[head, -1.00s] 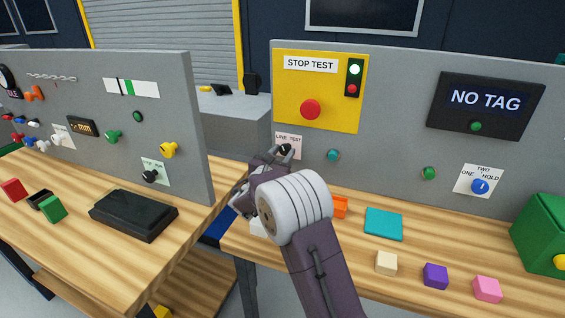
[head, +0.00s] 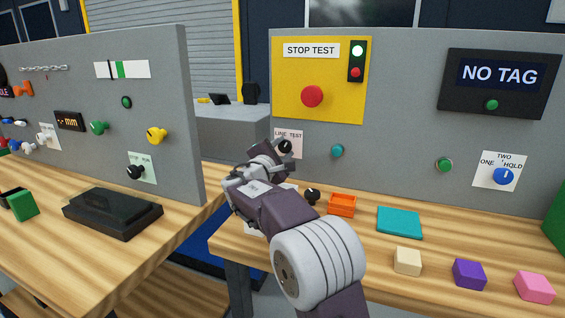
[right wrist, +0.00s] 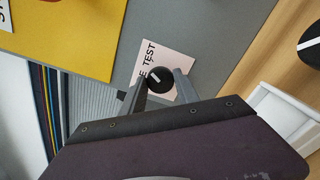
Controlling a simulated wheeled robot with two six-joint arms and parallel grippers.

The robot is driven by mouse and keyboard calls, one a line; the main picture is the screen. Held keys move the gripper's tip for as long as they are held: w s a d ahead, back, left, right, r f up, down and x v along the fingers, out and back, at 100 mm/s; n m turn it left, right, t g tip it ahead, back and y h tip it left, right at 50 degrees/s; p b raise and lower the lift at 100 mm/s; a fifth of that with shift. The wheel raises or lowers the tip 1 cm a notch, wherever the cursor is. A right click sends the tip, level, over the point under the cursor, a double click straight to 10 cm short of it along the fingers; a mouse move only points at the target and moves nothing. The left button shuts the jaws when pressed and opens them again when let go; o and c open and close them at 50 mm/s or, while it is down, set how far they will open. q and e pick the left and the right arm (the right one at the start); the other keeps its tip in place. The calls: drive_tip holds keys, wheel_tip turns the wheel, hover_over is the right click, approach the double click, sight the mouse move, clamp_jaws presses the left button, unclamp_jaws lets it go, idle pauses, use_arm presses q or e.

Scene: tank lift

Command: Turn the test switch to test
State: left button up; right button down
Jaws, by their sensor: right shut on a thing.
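The test switch is a small black knob (head: 285,146) under a LINE TEST label (head: 289,134) on the right grey panel. It also shows in the right wrist view (right wrist: 160,80), with a white mark pointing to the upper left toward the lettering. My right gripper (head: 276,152) reaches this knob. In the right wrist view its two fingers (right wrist: 160,77) are on either side of the knob, shut on it. The fingers partly hide the knob's lower side and the label. My left gripper is not in view.
Above is a yellow STOP TEST plate (head: 283,110) with a red button (head: 312,96) and a lamp pair, green lit. A teal button (head: 337,150) is right of the switch. A loose black knob (head: 312,195) and orange tray (head: 342,205) are on the bench below.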

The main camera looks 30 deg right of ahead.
drive_tip(key=shift+f+m+b, duration=0.1)
drive_tip(key=shift+m+b, duration=1)
drive_tip(key=c, duration=0.9)
unclamp_jaws()
drive_tip(key=p+v, duration=0.1)
drive_tip(key=v, duration=0.7)
drive_tip(key=shift+s+a, duration=0.1)
drive_tip(key=shift+a, duration=0.15)
drive_tip(key=shift+s+a, duration=0.2)
drive_tip(key=shift+s, duration=0.05)
